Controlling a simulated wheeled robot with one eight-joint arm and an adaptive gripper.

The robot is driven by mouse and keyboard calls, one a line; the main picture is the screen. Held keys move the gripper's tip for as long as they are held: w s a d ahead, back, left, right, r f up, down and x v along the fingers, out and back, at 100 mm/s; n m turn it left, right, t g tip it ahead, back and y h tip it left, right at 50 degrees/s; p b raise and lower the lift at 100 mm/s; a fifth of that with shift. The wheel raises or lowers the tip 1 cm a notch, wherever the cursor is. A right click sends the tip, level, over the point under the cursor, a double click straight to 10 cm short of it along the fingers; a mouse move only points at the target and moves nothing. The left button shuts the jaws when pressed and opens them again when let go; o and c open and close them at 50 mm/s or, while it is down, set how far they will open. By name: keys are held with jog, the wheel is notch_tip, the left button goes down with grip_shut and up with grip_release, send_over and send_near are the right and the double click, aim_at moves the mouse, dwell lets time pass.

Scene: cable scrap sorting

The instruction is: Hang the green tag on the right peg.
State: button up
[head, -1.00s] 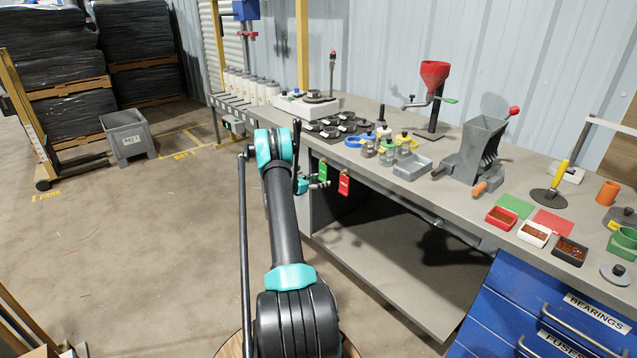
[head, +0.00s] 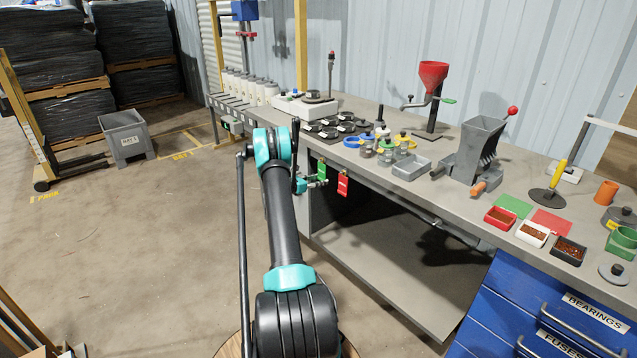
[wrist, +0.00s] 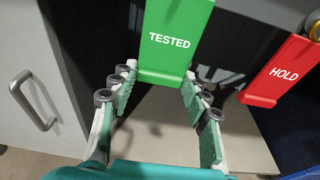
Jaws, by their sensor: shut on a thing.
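The green tag (head: 321,170), marked TESTED in the wrist view (wrist: 168,38), hangs upright by the front edge of the workbench. My gripper (wrist: 160,77) has its two fingers on either side of the tag's lower end, shut on it. In the head view my gripper (head: 317,183) is small, just below the green tag. The red tag (head: 343,184), marked HOLD in the wrist view (wrist: 283,72), hangs to the right of the green one. A brass-coloured peg end (wrist: 315,31) shows at the red tag's top. The green tag's top is cut off in the wrist view.
The workbench (head: 405,190) carries jars, a grey tray (head: 411,167), a press and small bins. Below it are an open shelf (head: 400,262) and blue drawers (head: 540,300) at the right. A grey panel with a handle (wrist: 33,100) stands left of my gripper.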

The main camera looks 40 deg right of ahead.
jog(key=shift+r, duration=0.35)
jog(key=shift+a, duration=0.1)
jog(key=shift+f+v, duration=0.15)
jog(key=shift+v, duration=1.3)
jog(key=shift+f+v, duration=0.2)
jog(key=shift+v, duration=1.25)
jog(key=shift+c, duration=0.4)
jog(key=w+a+r+n+t+y, duration=0.2)
jog(key=a+r+n+t, duration=0.3)
jog(key=a, duration=0.8)
jog(key=w+a+r+n+t+y, duration=0.25)
jog(key=a+r, duration=0.45)
jog(key=a, duration=0.6)
jog(key=s+a+r+n+t+y, duration=0.3)
jog(key=s+a+r, duration=0.1)
jog(key=a, duration=0.7)
jog(key=s+a+r+n+t+y, duration=0.3)
jog(key=s+a, duration=0.3)
jog(key=a, duration=0.5)
jog(key=shift+s+a+r+y, duration=0.3)
jog(key=shift+s+r+y, duration=0.05)
jog(key=shift+r, duration=0.25)
